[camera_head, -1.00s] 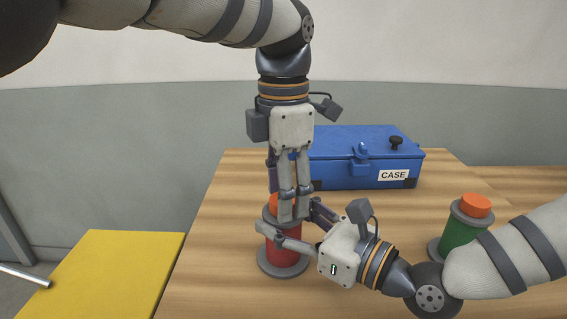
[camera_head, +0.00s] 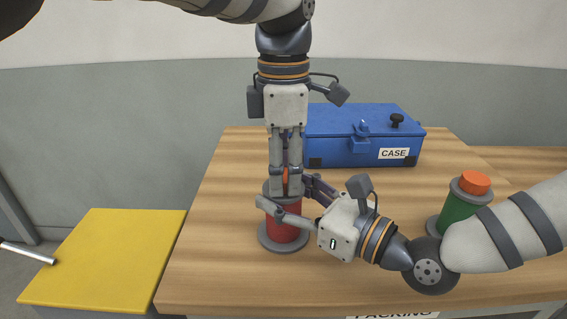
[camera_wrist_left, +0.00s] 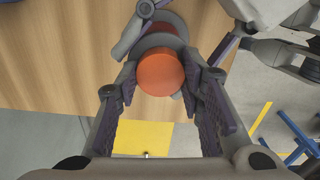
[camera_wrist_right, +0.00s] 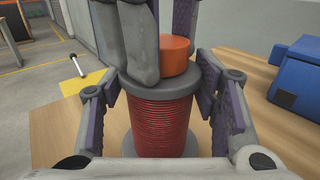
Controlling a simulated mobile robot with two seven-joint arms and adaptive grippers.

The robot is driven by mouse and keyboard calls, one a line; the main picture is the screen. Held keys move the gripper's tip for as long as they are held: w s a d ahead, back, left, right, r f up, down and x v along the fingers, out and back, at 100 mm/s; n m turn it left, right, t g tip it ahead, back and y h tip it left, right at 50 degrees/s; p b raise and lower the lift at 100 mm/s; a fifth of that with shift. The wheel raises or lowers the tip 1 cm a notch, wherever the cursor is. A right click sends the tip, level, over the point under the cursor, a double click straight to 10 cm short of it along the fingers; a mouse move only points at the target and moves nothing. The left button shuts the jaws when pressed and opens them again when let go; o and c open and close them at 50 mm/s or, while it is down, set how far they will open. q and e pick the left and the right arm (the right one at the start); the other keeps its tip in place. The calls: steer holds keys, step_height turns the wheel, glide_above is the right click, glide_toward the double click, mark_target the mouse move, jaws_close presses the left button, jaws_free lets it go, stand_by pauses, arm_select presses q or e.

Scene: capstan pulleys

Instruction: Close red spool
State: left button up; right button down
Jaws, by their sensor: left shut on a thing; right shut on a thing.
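The red spool (camera_head: 283,233) stands upright on the wooden table, with grey flanges. An orange cap (camera_head: 286,175) is at its top, mostly hidden by fingers in the head view. It also shows in the left wrist view (camera_wrist_left: 161,73) and right wrist view (camera_wrist_right: 175,54). My left gripper (camera_head: 286,188) points down from above and is shut on the cap. My right gripper (camera_head: 283,207) comes in from the right and is shut on the spool near its upper flange (camera_wrist_right: 185,80). The cap appears to sit at the flange; its underside is hidden.
A green spool (camera_head: 457,214) with an orange cap (camera_head: 475,182) stands at the right, behind my right arm. A closed blue case (camera_head: 350,150) lies at the back. A yellow surface (camera_head: 100,260) is at the lower left. The table left of the red spool is clear.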

arm_select(q)
steer(key=o, duration=1.3)
steer(key=shift+r, duration=2.25)
steer(key=shift+c, duration=0.6)
